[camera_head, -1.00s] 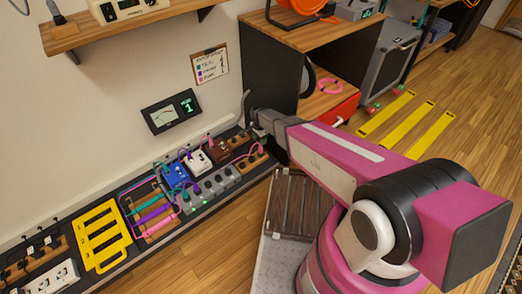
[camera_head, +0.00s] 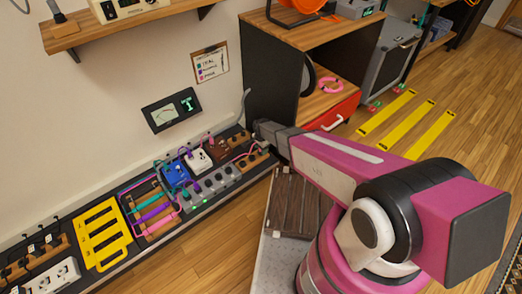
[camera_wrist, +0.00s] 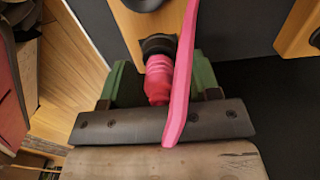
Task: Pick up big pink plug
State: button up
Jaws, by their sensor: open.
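The big pink plug (camera_wrist: 158,82) shows in the wrist view, with its black collar against a wooden block (camera_wrist: 128,22). My gripper (camera_wrist: 158,76) is open, with a green finger on each side of the plug. I cannot tell whether either finger touches it. A pink cable (camera_wrist: 184,62) passes in front of the plug's right side and across the gripper. In the head view my gripper is largely hidden at the arm's far end, by the right end of the pedalboard (camera_head: 190,225); the plug is not clear there.
Several pedals and cables lie on the board left of my arm, including a blue pedal (camera_head: 175,172) and a yellow rack (camera_head: 101,234). A dark-sided wooden cabinet (camera_head: 270,75) stands close behind the arm's end. Open floor lies in front of the board.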

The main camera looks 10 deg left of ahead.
jog(key=c, duration=1)
jog(key=shift+r, duration=0.1)
